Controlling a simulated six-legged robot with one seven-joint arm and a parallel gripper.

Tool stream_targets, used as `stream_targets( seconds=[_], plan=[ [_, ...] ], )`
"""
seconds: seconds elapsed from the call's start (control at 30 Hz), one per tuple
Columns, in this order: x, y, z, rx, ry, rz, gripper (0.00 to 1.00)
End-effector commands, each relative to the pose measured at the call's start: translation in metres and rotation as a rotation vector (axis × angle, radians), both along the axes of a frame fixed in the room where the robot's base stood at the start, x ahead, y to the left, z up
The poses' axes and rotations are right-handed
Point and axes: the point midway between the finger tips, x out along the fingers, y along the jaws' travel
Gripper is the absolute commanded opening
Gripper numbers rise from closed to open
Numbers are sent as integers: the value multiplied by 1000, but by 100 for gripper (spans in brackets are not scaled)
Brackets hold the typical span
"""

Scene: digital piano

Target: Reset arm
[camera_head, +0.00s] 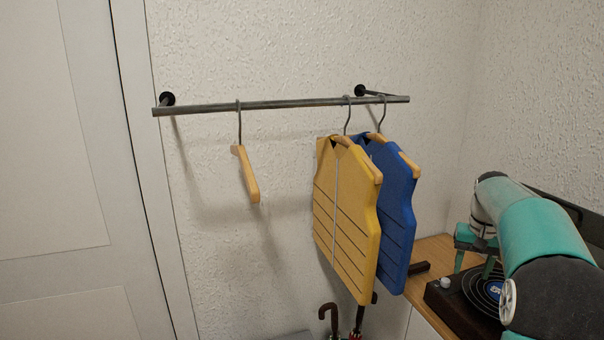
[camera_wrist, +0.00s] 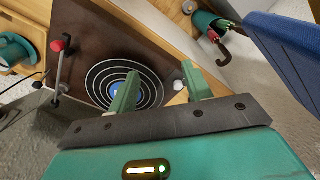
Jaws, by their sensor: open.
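My gripper (camera_head: 476,262) is at the lower right in the head view, over a dark record player (camera_head: 445,297) on a wooden surface. Its green fingers point down and are apart, with nothing between them. In the wrist view my gripper (camera_wrist: 158,92) shows both green fingers spread. The record player's ringed turntable (camera_wrist: 122,86) with a blue centre lies beyond the left finger. My teal arm reaches in from the right edge of the head view and hides part of the record player.
A wall rail (camera_head: 285,104) holds a bare wooden hanger (camera_head: 246,174), a yellow vest (camera_head: 345,215) and a blue vest (camera_head: 398,215). Umbrella handles (camera_head: 330,316) stand below the vests. The blue vest (camera_wrist: 295,55) is close at right in the wrist view. A door (camera_head: 60,170) is at left.

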Motion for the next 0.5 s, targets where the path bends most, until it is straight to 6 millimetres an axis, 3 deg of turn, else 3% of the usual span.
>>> stream_targets(
  seconds=[0.27, 0.5],
  plan=[
    [-38, 61, 43, -25, -75, 65, 49],
    [-99, 127, 70, -50, -164, 145, 49]
  ],
)
